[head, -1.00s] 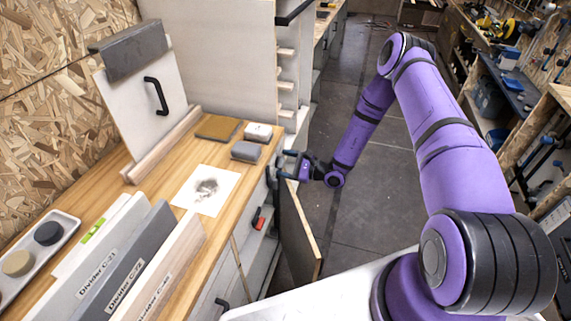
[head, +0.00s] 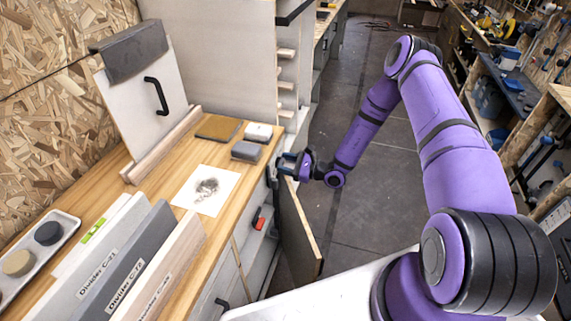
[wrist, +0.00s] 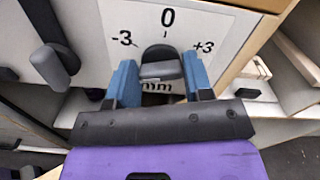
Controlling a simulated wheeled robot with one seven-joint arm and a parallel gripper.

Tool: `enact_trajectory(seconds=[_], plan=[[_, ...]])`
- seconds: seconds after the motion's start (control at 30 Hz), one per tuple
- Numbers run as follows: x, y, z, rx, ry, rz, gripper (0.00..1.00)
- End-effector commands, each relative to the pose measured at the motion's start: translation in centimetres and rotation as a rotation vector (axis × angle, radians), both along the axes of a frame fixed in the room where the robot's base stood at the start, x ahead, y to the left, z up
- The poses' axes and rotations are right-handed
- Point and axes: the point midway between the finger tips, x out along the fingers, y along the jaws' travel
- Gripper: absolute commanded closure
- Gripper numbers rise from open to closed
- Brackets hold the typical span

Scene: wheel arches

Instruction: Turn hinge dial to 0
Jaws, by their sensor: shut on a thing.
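The hinge dial (wrist: 158,53) is a dark grey knob on a white scale plate (wrist: 207,27) marked -3, 0, +3 and mm in the wrist view. The top of the knob lies just below the 0 tick, slightly left of it; its exact setting is hard to read. My gripper (wrist: 161,78) is shut on the dial, with one blue finger on each side of its grip. In the head view my gripper (head: 287,165) is at the bench's right side, below the top edge; the dial is hidden there.
An open cabinet door (head: 299,232) stands out from the bench front, just below my gripper. A dark handle (wrist: 48,66) is left of the scale in the wrist view. The floor to the right is clear.

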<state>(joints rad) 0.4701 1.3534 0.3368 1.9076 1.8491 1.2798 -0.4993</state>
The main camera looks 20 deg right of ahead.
Motion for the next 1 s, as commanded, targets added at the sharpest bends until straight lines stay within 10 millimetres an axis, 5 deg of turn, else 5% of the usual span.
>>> enact_trajectory(seconds=[1.0], plan=[[0.34, -0.42, -0.2, 0.565, 0.78, -0.002, 0.77]])
